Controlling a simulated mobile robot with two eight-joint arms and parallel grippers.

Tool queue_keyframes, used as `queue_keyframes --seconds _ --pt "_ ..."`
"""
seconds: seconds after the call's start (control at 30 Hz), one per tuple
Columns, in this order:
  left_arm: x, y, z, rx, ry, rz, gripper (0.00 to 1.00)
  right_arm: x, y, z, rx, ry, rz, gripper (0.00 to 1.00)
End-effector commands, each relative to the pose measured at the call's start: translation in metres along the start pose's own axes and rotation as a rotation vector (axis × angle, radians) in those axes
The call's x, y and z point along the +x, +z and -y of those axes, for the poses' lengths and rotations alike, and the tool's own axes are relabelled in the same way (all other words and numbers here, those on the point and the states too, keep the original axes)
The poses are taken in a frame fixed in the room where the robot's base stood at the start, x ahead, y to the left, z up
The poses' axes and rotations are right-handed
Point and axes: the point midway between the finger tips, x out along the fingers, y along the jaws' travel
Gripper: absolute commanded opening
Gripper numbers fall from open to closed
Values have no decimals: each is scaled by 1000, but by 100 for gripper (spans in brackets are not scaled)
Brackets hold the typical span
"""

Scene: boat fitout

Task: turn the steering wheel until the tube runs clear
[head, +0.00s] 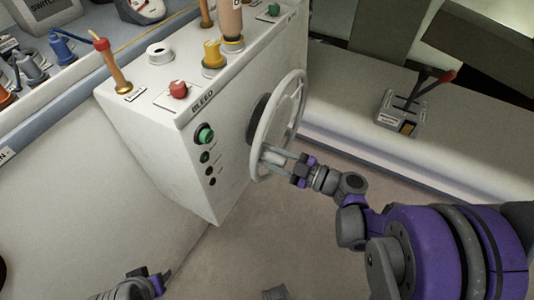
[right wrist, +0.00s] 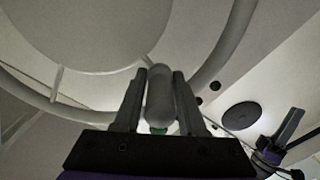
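The pale steering wheel (head: 299,97) stands upright on the side of a white console, with a dark hub behind it. In the right wrist view its rim (right wrist: 238,22) curves across the top. My right gripper (head: 266,154) is at the wheel's lower part. In the right wrist view its two fingers (right wrist: 158,92) lie along both sides of a grey rounded handle (right wrist: 161,95) and seem to close on it.
The console (head: 150,130) is marked BLEED and carries a green button (head: 205,133), a red knob (head: 178,90), a yellow fitting (head: 212,54) and a brownish bottle (head: 230,20). A lever box (head: 400,115) with a red handle sits on the bench at right. The floor below is mostly clear.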

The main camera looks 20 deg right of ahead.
Motion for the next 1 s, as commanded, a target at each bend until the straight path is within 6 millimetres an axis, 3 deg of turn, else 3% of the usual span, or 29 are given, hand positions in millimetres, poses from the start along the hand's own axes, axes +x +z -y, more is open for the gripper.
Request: queue_keyframes --seconds 0.3,0.5,0.7,1.0 --pt "1 1 0 0 0 0 50 -61 1 0 -3 7 7 44" --pt "1 1 0 0 0 1 50 -91 1 0 -1 4 5 44" --pt "2 1 0 0 0 1 50 -104 1 0 0 3 4 44" --pt "2 1 0 0 0 0 50 -105 1 0 0 2 2 44"
